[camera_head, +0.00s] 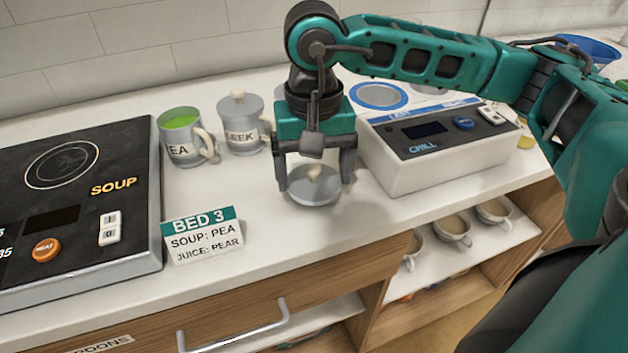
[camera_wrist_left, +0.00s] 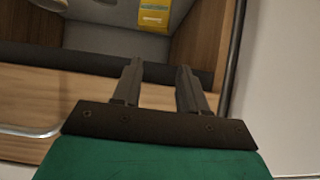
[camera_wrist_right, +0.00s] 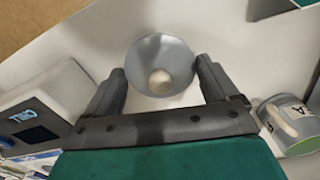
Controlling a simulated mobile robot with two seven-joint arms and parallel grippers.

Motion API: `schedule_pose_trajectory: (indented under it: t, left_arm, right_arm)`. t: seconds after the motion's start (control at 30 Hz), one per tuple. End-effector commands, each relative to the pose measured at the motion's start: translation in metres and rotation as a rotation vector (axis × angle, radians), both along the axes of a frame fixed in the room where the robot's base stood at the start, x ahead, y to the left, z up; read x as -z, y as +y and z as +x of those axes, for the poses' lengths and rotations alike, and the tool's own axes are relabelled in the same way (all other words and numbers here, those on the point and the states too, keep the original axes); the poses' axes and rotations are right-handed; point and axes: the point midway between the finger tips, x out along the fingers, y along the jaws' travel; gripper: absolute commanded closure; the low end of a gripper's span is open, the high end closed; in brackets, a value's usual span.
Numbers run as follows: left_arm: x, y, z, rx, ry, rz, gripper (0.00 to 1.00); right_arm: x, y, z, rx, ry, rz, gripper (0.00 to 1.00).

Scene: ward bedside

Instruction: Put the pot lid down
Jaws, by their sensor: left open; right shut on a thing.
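The pot lid (camera_head: 312,194) is a round grey disc with a cream knob. It is level, between the fingers of my right gripper (camera_head: 315,184), which is shut on it. It is at or just above the white counter; I cannot tell whether it touches. In the right wrist view the lid (camera_wrist_right: 150,52) shows between the fingertips. A grey pot (camera_head: 178,150) of green soup, its label partly hidden, stands uncovered at the left. My left gripper (camera_wrist_left: 158,80) is open and empty in the left wrist view, facing wooden shelving.
A lidded LEEK pot (camera_head: 243,133) stands beside the open pot. A hot plate (camera_head: 60,200) is at the left, a CHILL unit (camera_head: 440,165) at the right. A BED 3 card (camera_head: 203,237) stands near the front edge. Cups (camera_head: 453,230) sit on a shelf below.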

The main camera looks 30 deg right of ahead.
Motion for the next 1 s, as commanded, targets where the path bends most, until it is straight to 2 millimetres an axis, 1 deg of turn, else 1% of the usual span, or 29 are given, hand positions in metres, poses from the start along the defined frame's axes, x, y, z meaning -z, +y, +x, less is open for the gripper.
schedule_pose_trajectory:
  t: [0.03, 0.13, 0.37, 0.53, 0.57, 0.6, 0.67, 0.7, 0.9, 1.0]
  left_arm:
    - [0.001, 0.0, 0.0, 0.0, -0.001, 0.0, 0.57]
    - [0.001, 0.0, 0.001, 0.001, -0.002, -0.001, 0.57]
    - [-0.003, -0.001, 0.002, 0.002, -0.008, -0.003, 0.57]
    - [0.004, -0.002, 0.002, 0.003, -0.004, -0.004, 0.57]
    - [0.002, -0.002, 0.002, 0.003, -0.002, -0.005, 0.57]
    - [0.002, -0.002, 0.002, 0.004, 0.001, -0.005, 0.57]
    - [0.002, -0.002, 0.002, 0.004, 0.001, -0.005, 0.57]
    - [0.002, -0.003, 0.002, 0.004, 0.001, -0.005, 0.57]
    - [0.0, -0.003, 0.002, 0.005, -0.002, -0.005, 0.57]
    - [-0.005, -0.003, 0.003, 0.005, -0.006, -0.005, 0.57]
  right_arm:
    - [0.011, 0.0, -0.001, 0.001, 0.006, -0.001, 0.41]
    - [0.023, 0.0, -0.001, 0.0, 0.004, -0.001, 0.41]
    - [0.025, 0.0, 0.0, 0.0, 0.0, 0.0, 0.41]
    - [0.03, 0.0, 0.0, 0.0, 0.001, 0.0, 0.41]
    - [0.029, 0.0, 0.0, 0.0, 0.001, 0.0, 0.11]
    - [0.028, 0.0, 0.0, 0.0, 0.001, 0.0, 0.07]
    - [0.028, 0.0, 0.0, 0.0, 0.001, 0.0, 0.01]
    - [0.028, 0.0, 0.0, 0.0, 0.001, 0.0, 0.0]
    - [0.027, 0.0, 0.0, 0.0, 0.001, 0.0, 0.0]
    - [0.023, 0.0, 0.0, 0.0, 0.001, 0.0, 0.0]
